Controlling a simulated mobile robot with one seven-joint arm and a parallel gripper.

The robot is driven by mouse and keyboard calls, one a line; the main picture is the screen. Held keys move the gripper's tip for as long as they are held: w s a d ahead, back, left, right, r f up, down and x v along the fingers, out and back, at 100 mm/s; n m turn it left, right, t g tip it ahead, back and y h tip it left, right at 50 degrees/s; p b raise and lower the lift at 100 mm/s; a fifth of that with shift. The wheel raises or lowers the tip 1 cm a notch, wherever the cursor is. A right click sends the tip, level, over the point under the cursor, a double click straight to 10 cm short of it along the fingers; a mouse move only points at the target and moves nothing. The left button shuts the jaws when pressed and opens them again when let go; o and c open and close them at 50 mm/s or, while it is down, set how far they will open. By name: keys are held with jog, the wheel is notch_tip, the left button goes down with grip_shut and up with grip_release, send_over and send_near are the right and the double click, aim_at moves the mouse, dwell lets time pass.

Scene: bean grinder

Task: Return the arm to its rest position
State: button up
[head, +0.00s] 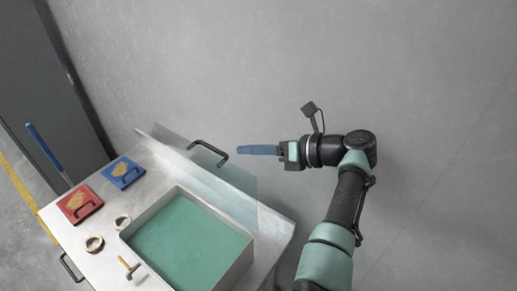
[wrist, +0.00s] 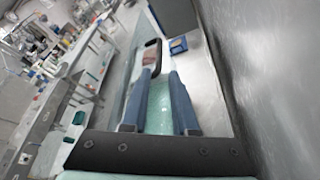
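My arm (head: 343,205) reaches up from the bottom right in the head view and bends left at the wrist. My gripper (head: 240,150) points left, with its blue fingers seen edge-on beside the black handle of the clear panel. In the wrist view, the two blue fingers of my gripper (wrist: 158,78) stand apart with nothing held between them. The black handle (head: 208,152) is just left of the fingertips in the head view. It also shows beyond the fingertips in the wrist view (wrist: 153,52); I cannot tell the exact gap.
The clear panel (head: 228,188) stands tilted behind an open bin with a green floor (head: 185,245). A red block (head: 80,204), a blue block (head: 123,173), two rings and a small hammer-like tool (head: 129,267) lie around it. A grey wall is behind; the right side looks free.

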jog(key=shift+v, duration=0.8)
jog(key=shift+a, duration=0.1)
jog(key=w+d+r+n+t+h+b, duration=0.1)
jog(key=w+d+r+n+t+h, duration=0.4)
jog(key=n+h, duration=0.25)
notch_tip(320, 180, up, 12)
jog(key=s+n+t+h, duration=0.25)
jog(key=n+t, duration=0.25)
jog(key=n, duration=0.3)
jog(key=s+a+r+n+t+h, duration=0.1)
jog(key=s+a+r+n+t, duration=0.1)
jog(key=s+r, duration=0.6)
jog(key=s+a+r+n+t+h+b, duration=0.1)
jog(key=s+a+r+n+t, duration=0.2)
jog(key=s+r+n+t, duration=0.2)
jog(key=s+a+r+n+t+b, duration=0.1)
jog(key=s+a+r+n+t, duration=0.1)
jog(key=s+r+n+t, duration=0.2)
jog(key=s+r+n, duration=0.3)
jog(key=s+r, duration=0.3)
jog(key=s, duration=0.1)
jog(key=shift+s+a+r+h, duration=0.2)
jog(key=shift+s+r+h, duration=0.05)
jog(key=shift+r+h, duration=0.15)
